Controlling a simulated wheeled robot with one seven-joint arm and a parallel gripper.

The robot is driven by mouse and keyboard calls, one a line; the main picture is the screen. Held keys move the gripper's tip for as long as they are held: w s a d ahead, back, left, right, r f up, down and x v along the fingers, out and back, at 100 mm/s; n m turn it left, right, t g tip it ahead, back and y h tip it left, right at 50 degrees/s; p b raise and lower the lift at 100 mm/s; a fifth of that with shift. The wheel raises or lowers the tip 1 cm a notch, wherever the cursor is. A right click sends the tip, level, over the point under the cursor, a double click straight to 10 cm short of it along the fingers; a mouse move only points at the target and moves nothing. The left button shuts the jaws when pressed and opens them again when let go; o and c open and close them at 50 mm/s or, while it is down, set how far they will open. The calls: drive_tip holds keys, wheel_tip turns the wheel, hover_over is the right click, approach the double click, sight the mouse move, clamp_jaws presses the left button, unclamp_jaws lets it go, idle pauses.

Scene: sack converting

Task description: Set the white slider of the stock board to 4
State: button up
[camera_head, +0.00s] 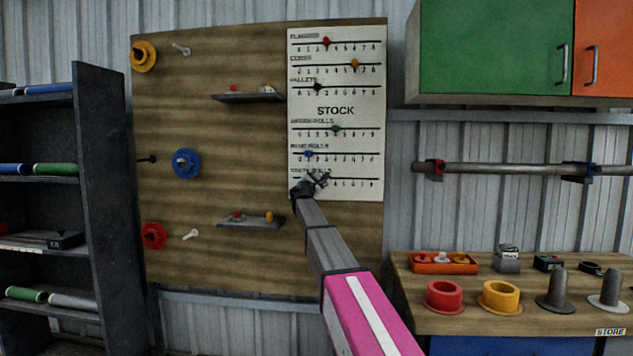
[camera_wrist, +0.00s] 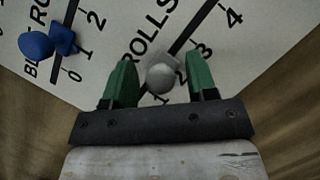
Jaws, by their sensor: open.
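The stock board (camera_head: 336,110) is a white sheet on the wooden panel, with several numbered slider lines. In the wrist view the white slider (camera_wrist: 161,79) is a pale round knob on the lowest line, near 2; the exact mark is partly covered. The numbers 3 and 4 show farther up to the right. My gripper (camera_head: 312,183) is at the bottom of the board and hides the slider in the head view. In the wrist view my gripper (camera_wrist: 158,82) is open, one green finger on each side of the knob; contact cannot be told.
The blue slider (camera_wrist: 45,42) sits on the neighbouring line, at about 1, left of my gripper. Small shelves (camera_head: 252,222) stick out of the wooden panel left of the board. A bench (camera_head: 480,318) with coloured rings and grey pegs stands at the right.

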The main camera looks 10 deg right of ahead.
sight(338, 176)
clamp_jaws()
drive_tip(key=d, duration=0.2)
drive_tip(key=s+d, duration=0.1)
drive_tip(key=d, duration=0.2)
drive_tip(key=s+d, duration=0.1)
drive_tip(key=d, duration=0.1)
drive_tip(key=shift+d, duration=0.4)
unclamp_jaws()
drive_tip(key=shift+s+a, duration=0.1)
drive_tip(key=shift+s, duration=0.05)
drive_tip(key=v, duration=1)
drive_tip(key=shift+s+a, duration=0.15)
drive_tip(key=shift+s, duration=0.1)
drive_tip(key=shift+f, duration=0.1)
